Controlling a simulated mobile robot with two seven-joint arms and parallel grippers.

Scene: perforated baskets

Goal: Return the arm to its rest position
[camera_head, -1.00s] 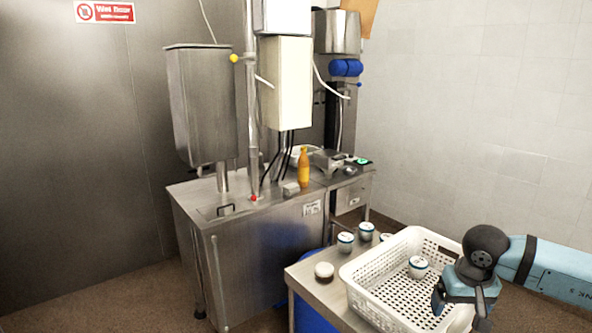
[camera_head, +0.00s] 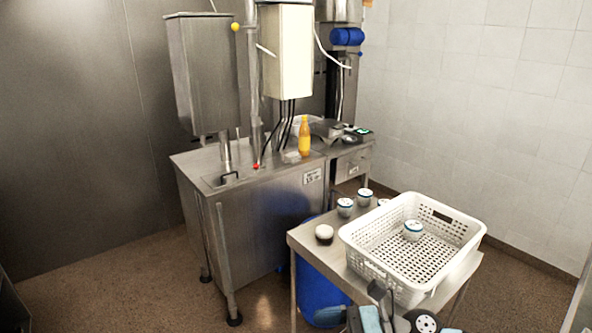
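My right arm shows only at the bottom edge, just in front of the white basket. Its gripper (camera_head: 378,300) is partly cut off by the frame; I cannot tell whether it is open or shut, and no held thing is visible. The white perforated basket (camera_head: 464,228) stands on a small steel table (camera_head: 318,246). One white cup with a blue band (camera_head: 413,231) sits inside the basket, apart from the gripper. My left gripper is not in view.
More cups stand left of and behind the basket: one at the front (camera_head: 324,235), one behind it (camera_head: 345,207) and one farther back (camera_head: 364,197). A steel machine (camera_head: 258,215) with an orange bottle (camera_head: 304,136) stands at the back left. The floor at left is clear.

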